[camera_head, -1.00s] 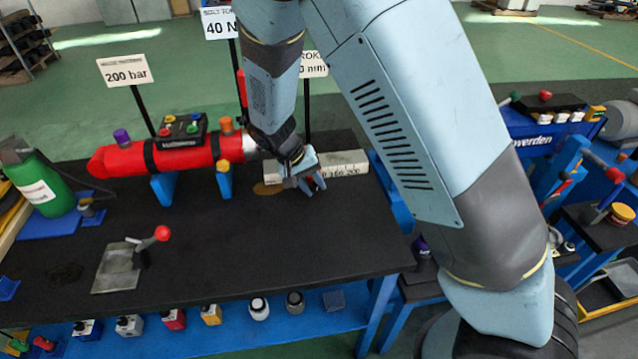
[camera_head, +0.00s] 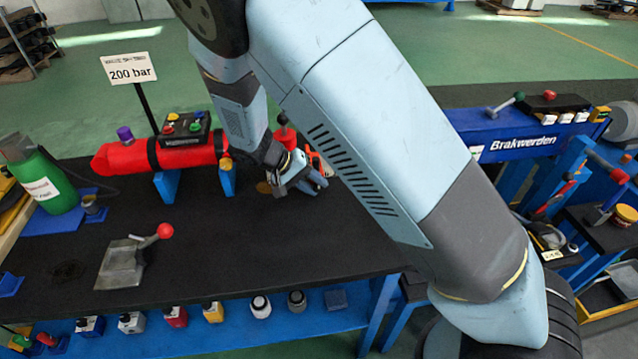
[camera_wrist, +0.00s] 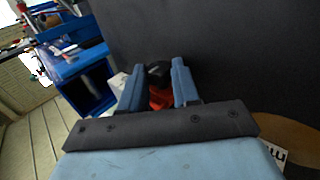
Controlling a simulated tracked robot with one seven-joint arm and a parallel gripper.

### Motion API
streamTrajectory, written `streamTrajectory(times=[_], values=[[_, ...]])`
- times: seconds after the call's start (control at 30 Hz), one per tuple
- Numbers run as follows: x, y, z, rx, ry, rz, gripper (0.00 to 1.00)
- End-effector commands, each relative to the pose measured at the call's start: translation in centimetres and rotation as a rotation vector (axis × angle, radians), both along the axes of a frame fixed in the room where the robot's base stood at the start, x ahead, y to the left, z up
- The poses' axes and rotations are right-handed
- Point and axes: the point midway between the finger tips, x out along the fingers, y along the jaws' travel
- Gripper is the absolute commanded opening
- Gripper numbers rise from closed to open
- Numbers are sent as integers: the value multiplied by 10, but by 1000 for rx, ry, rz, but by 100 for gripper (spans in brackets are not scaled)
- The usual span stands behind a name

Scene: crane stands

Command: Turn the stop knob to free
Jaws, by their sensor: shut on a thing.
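My gripper (camera_head: 320,185) is low over the black bench top, at the right end of the red cylinder (camera_head: 130,157). In the wrist view its two blue fingers (camera_wrist: 158,82) stand close on either side of a red part with a dark top (camera_wrist: 158,75), and are shut on it. A red-orange part (camera_head: 319,162) also shows just behind the gripper in the head view. I cannot tell for certain that the held part is the stop knob, and no free marking is readable. My arm hides much of this area.
A lever with a red ball (camera_head: 164,231) stands on a metal plate at the bench front. A black box with coloured buttons (camera_head: 184,130) sits on the cylinder. A green bottle (camera_head: 45,183) is at left. The bench top (camera_head: 220,240) is clear in the middle.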

Motion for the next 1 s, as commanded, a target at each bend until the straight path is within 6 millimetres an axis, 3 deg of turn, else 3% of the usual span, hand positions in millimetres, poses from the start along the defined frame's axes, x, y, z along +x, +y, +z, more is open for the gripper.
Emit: streamTrajectory(times=[0.1,0.13,0.4,0.77,1.0], values=[[2,1,1,4,-3,3,0],[2,1,1,4,-3,2,32],[0,0,0,2,0,1,56],[-2,1,-1,1,4,1,56],[-1,11,14,5,1,-6,56]])
